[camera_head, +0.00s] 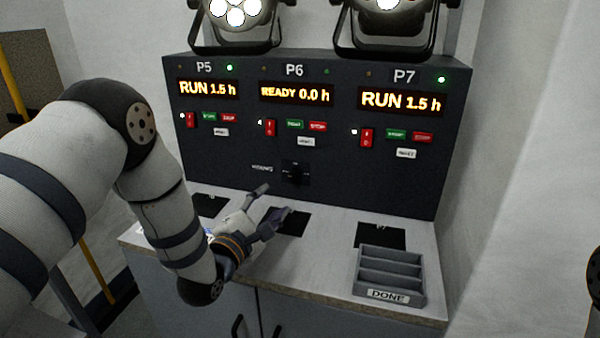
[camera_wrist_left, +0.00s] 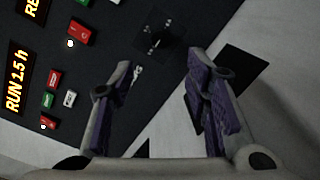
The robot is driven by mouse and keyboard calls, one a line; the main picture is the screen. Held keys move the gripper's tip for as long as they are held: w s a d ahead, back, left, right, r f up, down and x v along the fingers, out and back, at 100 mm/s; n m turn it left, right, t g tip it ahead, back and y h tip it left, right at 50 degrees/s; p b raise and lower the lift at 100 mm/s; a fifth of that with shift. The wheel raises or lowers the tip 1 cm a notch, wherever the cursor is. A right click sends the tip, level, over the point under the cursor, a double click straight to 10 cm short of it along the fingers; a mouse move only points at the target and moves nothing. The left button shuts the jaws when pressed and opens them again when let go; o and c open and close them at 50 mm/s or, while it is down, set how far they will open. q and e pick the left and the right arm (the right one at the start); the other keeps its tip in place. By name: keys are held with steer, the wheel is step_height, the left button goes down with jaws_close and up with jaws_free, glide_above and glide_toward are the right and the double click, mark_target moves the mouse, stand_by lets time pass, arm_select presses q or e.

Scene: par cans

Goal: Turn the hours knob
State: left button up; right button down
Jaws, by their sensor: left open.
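The hours knob (camera_head: 296,173) is a small black knob on the dark panel below the P6 section, with a small white label to its left. It also shows in the left wrist view (camera_wrist_left: 158,40), at the top centre. My left gripper (camera_head: 272,204) is open and empty, low in front of the panel and above the worktop. It is to the lower left of the knob and apart from it. In the left wrist view its purple-padded fingers (camera_wrist_left: 160,72) are spread, with the knob beyond the tips. My right gripper is not in view.
The P6 display (camera_head: 296,94) reads READY 0.0 h; P5 (camera_head: 208,89) and P7 (camera_head: 401,100) read RUN 1.5 h. A grey DONE tray (camera_head: 390,252) stands at the worktop's right. Black squares lie on the worktop (camera_head: 325,255). Two lamps stand on top.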

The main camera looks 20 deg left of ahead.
mark_target(292, 176)
arm_select(q)
steer(key=w, duration=0.3)
steer(key=w+d+b, duration=0.1)
steer(key=w, duration=0.2)
steer(key=w+b, duration=0.1)
steer(key=w, duration=0.3)
steer(key=shift+d+f, duration=0.2)
steer(key=shift+f, duration=0.1)
steer(key=shift+w+r, duration=0.25)
steer(key=shift+w, duration=0.15)
steer(key=shift+r, duration=0.1)
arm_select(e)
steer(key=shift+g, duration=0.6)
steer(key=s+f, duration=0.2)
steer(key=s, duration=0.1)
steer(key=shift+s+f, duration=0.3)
arm_select(q)
jaws_close()
